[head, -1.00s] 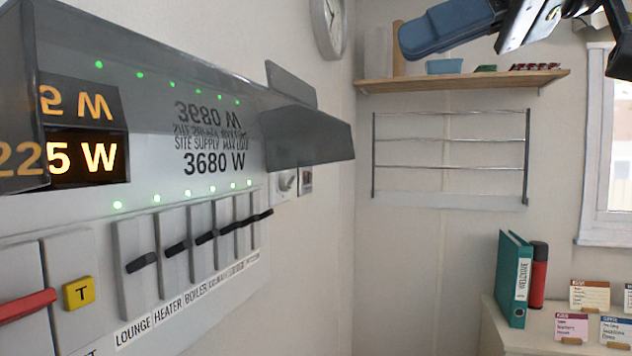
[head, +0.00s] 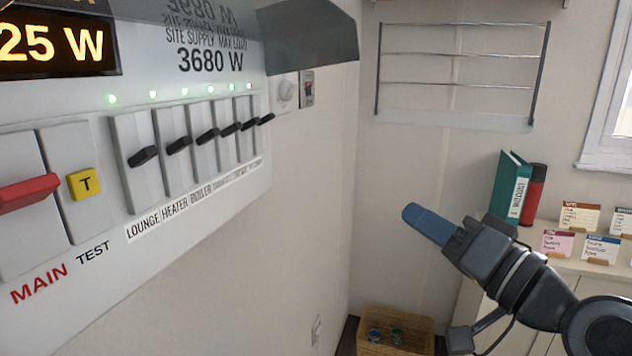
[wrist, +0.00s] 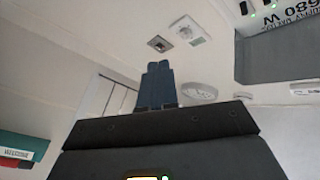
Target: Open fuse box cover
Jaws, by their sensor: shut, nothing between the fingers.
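The fuse box (head: 60,130) is on the wall at the left in the head view. Its smoky see-through cover (head: 315,45) is swung up and sticks out above the row of breakers, with its upper part cut off by the frame. The breaker switches (head: 206,138), the red main switch (head: 28,192) and the yellow test button (head: 84,183) are uncovered. My gripper (head: 412,214) is shut and empty, apart from the cover, to its lower right. In the wrist view its blue fingers (wrist: 159,70) are together, and the cover (wrist: 275,58) shows at the upper right.
A wire rack (head: 455,85) hangs on the back wall. A green binder (head: 510,190) and a red flask (head: 534,195) stand on the cabinet behind my arm, beside several small cards (head: 581,217). A wicker basket (head: 400,318) is on the floor. Open space lies before the fuse box.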

